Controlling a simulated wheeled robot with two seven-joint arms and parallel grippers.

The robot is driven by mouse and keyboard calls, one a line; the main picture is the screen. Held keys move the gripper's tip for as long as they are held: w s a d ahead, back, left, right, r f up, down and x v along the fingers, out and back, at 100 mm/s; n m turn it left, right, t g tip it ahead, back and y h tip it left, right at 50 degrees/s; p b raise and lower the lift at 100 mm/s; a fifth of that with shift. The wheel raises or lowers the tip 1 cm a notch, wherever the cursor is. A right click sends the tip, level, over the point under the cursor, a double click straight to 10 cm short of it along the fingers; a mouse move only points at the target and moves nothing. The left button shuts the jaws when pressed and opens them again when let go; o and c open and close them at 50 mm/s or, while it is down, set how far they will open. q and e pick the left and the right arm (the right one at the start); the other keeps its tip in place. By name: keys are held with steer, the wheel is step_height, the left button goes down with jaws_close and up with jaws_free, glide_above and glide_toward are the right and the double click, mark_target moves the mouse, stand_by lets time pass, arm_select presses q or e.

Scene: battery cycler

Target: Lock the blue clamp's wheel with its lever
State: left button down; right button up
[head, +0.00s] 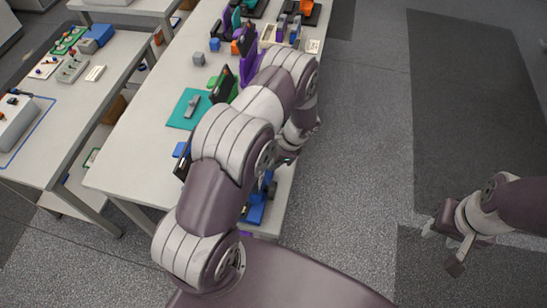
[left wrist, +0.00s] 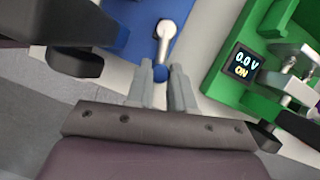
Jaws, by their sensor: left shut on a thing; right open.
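The blue clamp (left wrist: 120,25) fills the upper left of the left wrist view, with a pale lever (left wrist: 164,42) on it. A small blue knob (left wrist: 160,74) sits at the lever's near end. My left gripper (left wrist: 161,72) is shut on this knob, one grey finger on each side. In the head view my left arm hides the left gripper and the held knob. A blue part (head: 255,213), perhaps the clamp, shows beside that arm. I cannot clearly identify the wheel. My right gripper (head: 444,248) is open and empty above the floor at right.
A green device (left wrist: 225,80) with a lit display reading 0.0 V and ON stands right of the clamp. Dark bars lie at the left wrist view's left. The workbench (head: 135,150) holds a teal mat (head: 178,118) and several devices. The floor (head: 365,170) at right is clear.

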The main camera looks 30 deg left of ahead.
arm_select(q)
steer(key=shift+s+d+m+t+b, duration=0.15)
steer(key=shift+s+m+t+b, duration=0.2)
steer(key=shift+m, duration=0.45)
steer(key=shift+s+d+m+t+b, duration=0.1)
steer(key=shift+s+m+t+b, duration=0.15)
steer(key=shift+m, duration=0.55)
steer(key=c, duration=1)
jaws_free()
steer(key=shift+s, duration=0.1)
